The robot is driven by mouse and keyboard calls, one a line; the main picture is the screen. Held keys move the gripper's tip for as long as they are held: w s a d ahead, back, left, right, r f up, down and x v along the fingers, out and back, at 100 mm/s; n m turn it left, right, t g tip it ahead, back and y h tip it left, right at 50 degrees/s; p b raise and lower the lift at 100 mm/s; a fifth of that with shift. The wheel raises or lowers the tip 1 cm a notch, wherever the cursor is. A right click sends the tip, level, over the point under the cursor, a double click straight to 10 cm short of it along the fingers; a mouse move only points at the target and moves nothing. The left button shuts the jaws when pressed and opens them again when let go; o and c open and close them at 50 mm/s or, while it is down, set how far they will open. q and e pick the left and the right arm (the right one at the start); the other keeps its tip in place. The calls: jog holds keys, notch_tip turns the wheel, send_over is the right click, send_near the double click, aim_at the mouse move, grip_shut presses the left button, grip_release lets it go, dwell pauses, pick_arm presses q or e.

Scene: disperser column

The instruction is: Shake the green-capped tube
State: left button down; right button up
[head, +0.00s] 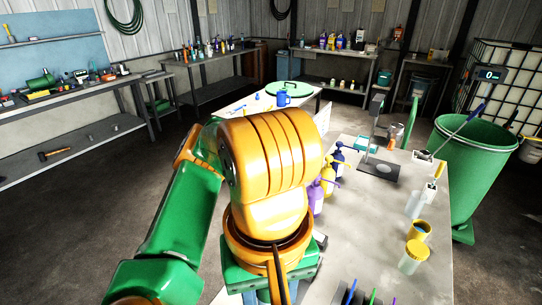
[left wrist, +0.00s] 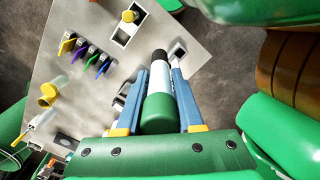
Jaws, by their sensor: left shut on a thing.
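In the left wrist view my left gripper (left wrist: 160,74) has its two blue fingers closed on either side of the green-capped tube. The tube's green cap (left wrist: 158,110) is nearest my palm. Beyond it a white section (left wrist: 160,75) and a black end (left wrist: 159,57) point away from the camera. The tube is above the pale table (left wrist: 205,22); its exact height and tilt I cannot tell. In the head view my left arm's orange wrist covers the centre, and the tube is hidden. My right gripper is in neither view.
Spray bottles in purple (head: 316,196), yellow (head: 328,178) and dark blue (head: 338,158) stand beside my left wrist. A yellow-lidded jar (head: 412,257) is at the right edge. A green bin (head: 477,165) stands beyond. Table between is mostly bare.

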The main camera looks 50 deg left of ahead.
pick_arm(q)
jog(key=c, duration=1.3)
grip_release()
grip_shut()
